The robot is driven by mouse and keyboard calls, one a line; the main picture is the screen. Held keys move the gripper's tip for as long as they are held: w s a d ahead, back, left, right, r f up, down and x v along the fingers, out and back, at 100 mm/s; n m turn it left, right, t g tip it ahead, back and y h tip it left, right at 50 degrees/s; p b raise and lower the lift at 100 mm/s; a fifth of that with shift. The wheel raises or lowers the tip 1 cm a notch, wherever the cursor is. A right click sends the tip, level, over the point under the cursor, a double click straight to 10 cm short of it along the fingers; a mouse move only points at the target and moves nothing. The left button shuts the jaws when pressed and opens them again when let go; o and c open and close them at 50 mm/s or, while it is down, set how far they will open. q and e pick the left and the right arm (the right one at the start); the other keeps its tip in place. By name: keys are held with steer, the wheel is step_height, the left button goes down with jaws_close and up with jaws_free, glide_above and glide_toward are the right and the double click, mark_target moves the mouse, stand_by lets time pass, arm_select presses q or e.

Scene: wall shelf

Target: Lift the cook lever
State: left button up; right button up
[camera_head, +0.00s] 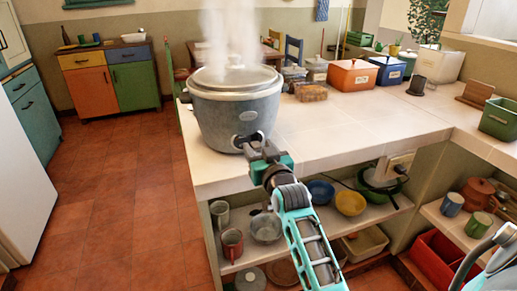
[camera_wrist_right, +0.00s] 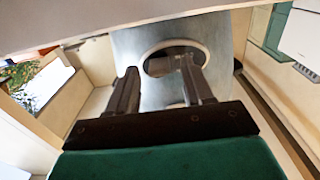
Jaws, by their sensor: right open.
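The grey rice cooker (camera_head: 236,108) stands upright on the near left corner of the counter, with steam rising from its lid. My right gripper (camera_head: 247,143) is at the lower front of the cooker, where its tips overlap the cook control area. In the right wrist view, the two dark fingers (camera_wrist_right: 158,75) are spread apart with the cooker's front (camera_wrist_right: 135,43) just ahead. A pale-rimmed oval recess (camera_wrist_right: 155,65) shows between and behind the fingertips. The lever itself is not clearly distinguishable, and I cannot tell whether a finger touches it. My left gripper is out of view.
The tiled counter (camera_head: 320,135) is clear right of the cooker. An orange box (camera_head: 352,78) and a blue box (camera_head: 387,71) stand farther back. Below, a shelf (camera_head: 290,235) holds mugs, a yellow bowl (camera_head: 350,203) and pots. Open floor (camera_head: 120,190) lies left.

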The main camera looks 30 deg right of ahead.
jaws_close()
stand_by(0.3)
stand_by(0.3)
